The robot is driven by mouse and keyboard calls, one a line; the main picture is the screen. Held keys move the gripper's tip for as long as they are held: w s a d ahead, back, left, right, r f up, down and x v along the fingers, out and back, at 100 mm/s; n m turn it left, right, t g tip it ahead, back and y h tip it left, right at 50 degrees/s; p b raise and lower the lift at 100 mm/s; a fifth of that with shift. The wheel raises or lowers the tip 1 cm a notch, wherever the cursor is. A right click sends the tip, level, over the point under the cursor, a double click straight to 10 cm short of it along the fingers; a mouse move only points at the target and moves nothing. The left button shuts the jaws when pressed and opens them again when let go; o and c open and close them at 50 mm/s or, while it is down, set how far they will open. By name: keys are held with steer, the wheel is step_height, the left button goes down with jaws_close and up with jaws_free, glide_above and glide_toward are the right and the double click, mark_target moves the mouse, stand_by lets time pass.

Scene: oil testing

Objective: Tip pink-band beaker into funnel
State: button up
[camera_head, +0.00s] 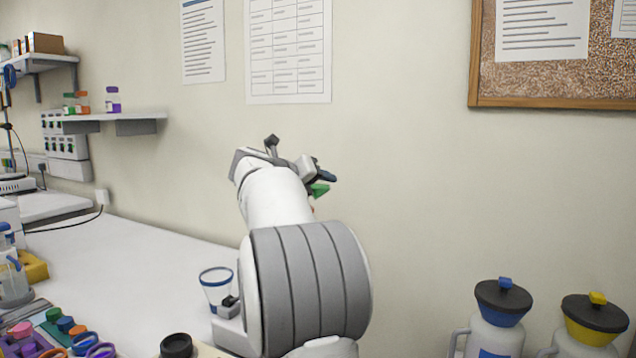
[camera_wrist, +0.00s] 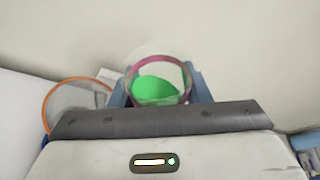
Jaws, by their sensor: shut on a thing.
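The pink-band beaker (camera_wrist: 132,72) sits between the blue fingers of my gripper (camera_wrist: 160,88) in the wrist view. Its pink ring faces the camera and bright green liquid shows inside. My gripper is shut on it. In the head view my gripper (camera_head: 318,176) is raised in front of the wall, beyond my arm. A green patch (camera_head: 319,189) shows just below the fingers there; the rest of the beaker is hard to make out. A faint clear round shape shows behind the beaker in the wrist view; I cannot tell whether it is the funnel.
An orange-rimmed round vessel (camera_wrist: 46,100) stands left of my gripper in the wrist view. A blue-rimmed beaker (camera_head: 216,290) stands on the white bench (camera_head: 130,260) beside my arm.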

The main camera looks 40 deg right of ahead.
steer(key=n, duration=0.1)
steer(key=f+n+g+h, duration=0.1)
steer(key=shift+n, duration=0.3)
steer(key=shift+n+h+b, duration=0.35)
steer(key=shift+n+h, duration=0.05)
steer(key=shift+n, duration=0.4)
steer(key=shift+r+n+g, duration=0.1)
steer(key=shift+n+g, duration=0.3)
steer(key=shift+r+n+h+p, duration=0.4)
steer(key=shift+n+p, duration=0.05)
steer(key=shift+n, duration=0.05)
steer(key=shift+w+r+p, duration=0.1)
steer(key=shift+p, duration=0.2)
steer(key=shift+w+r+n+h+p, duration=0.15)
steer(key=shift+r+n+h+p, duration=0.2)
steer(key=shift+n+p, duration=0.55)
steer(key=shift+a, duration=0.1)
steer(key=shift+w+n+h+p, duration=0.1)
steer(key=shift+n+h+p, duration=0.15)
steer(key=shift+n+p, duration=0.15)
steer(key=shift+w+r+n+p, duration=0.1)
steer(key=shift+r+n+p, duration=0.15)
steer(key=shift+n+p, duration=0.2)
